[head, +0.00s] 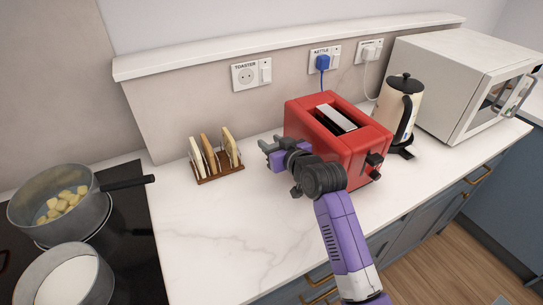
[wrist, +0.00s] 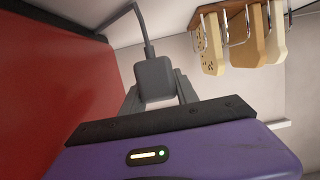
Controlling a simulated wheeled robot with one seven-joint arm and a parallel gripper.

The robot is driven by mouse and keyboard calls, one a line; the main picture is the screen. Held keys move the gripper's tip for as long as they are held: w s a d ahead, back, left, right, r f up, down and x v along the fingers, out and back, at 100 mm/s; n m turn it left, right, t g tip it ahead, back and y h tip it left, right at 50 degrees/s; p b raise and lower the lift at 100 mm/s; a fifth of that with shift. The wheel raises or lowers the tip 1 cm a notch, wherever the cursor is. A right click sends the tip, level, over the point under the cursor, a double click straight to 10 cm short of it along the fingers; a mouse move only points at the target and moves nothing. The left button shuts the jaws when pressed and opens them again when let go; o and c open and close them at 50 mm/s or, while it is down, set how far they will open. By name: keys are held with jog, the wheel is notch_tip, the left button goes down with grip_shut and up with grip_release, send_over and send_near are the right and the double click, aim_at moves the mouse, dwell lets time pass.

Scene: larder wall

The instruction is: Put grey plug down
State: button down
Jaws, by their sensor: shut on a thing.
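The grey plug (wrist: 155,78) sits between the fingers of my gripper (wrist: 158,92) in the wrist view, with its grey cord running off to the upper left. My gripper (head: 269,152) is shut on the plug, left of the red toaster (head: 325,137) and right of the toast rack. In the head view I cannot make out the plug apart from the dark fingers. The socket labelled TOASTER (head: 245,75) on the wall is empty. The exact gap between the plug and the worktop (head: 205,225) cannot be told.
A toast rack (head: 220,177) with bread slices stands to the left. A blue plug (head: 322,63) is in the KETTLE socket. The kettle (head: 389,106) and microwave (head: 450,90) are to the right. Two pans (head: 100,197) (head: 98,285) are on the hob. The front worktop is clear.

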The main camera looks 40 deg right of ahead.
jog(key=shift+f, duration=2.5)
